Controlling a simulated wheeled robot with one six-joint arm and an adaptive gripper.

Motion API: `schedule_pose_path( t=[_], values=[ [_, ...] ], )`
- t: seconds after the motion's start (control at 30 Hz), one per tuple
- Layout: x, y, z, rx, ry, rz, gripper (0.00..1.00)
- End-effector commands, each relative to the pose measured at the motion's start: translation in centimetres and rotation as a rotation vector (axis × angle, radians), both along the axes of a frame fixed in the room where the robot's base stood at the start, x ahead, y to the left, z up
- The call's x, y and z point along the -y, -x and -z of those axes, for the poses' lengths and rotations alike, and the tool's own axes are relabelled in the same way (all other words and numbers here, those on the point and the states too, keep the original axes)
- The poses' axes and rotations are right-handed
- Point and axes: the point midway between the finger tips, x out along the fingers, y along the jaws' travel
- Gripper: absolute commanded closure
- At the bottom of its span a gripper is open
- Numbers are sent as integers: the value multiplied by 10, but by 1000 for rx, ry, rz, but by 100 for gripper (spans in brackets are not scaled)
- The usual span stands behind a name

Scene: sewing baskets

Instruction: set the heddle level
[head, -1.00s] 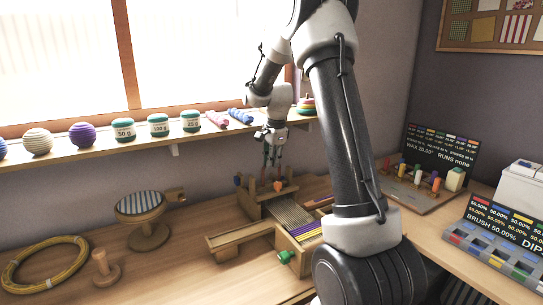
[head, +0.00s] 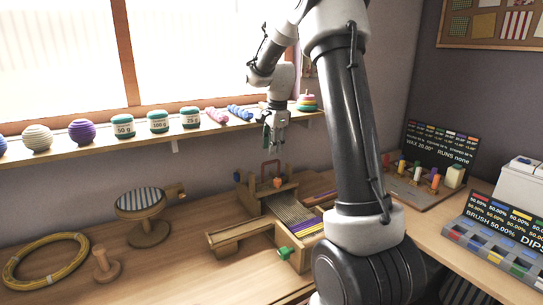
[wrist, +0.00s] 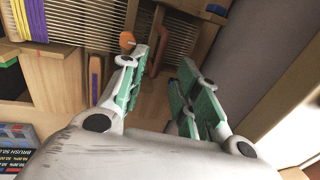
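The small wooden loom (head: 226,236) stands on the bench below my gripper, with pale warp threads (head: 292,212) and a purple-and-yellow woven band. A thin reddish upright frame (head: 264,164) rises at its back end, with an orange knob (head: 277,182) beside it. I cannot tell for sure which part is the heddle or whether it is level. In the wrist view the orange knob (wrist: 127,40) and slatted threads (wrist: 90,13) lie beyond the fingers. My gripper (head: 272,150) hangs above the loom's back end; its green-padded fingers (wrist: 160,82) are apart with nothing between them.
A green knob (head: 284,253) sits on the loom's front. A shelf (head: 160,139) with yarn balls runs behind. Dye and wax stations (head: 500,244) stand right.

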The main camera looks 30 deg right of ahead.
Motion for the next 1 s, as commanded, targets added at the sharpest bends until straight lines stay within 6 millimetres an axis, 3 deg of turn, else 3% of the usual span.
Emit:
schedule_pose_path(
  t=[0.13, 0.33, 1.0],
  values=[
    [0, 6, -33, 4, 1, 0, 68],
    [0, 12, -61, 1, 0, 0, 68],
    [0, 14, -67, -1, 3, -16, 68]
  ],
)
